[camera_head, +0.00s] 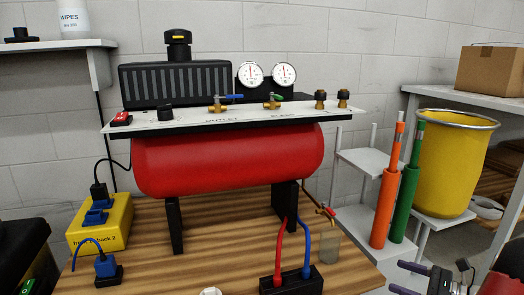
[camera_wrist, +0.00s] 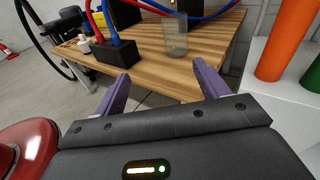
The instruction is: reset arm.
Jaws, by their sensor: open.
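My gripper (camera_wrist: 163,88) is open, its two purple fingers spread wide with nothing between them in the wrist view. It points toward the edge of the wooden table (camera_wrist: 190,68). In the head view my gripper (camera_head: 402,278) shows only partly at the bottom right, right of the wooden table (camera_head: 205,262) and below the orange and green tubes.
A red tank (camera_head: 230,160) with gauges and valves stands on the table. A black block (camera_head: 291,280) with red and blue hoses and a clear cup (camera_head: 328,245) are near its right side. Orange (camera_head: 384,210) and green (camera_head: 404,205) tubes and a yellow bin (camera_head: 452,165) stand at right.

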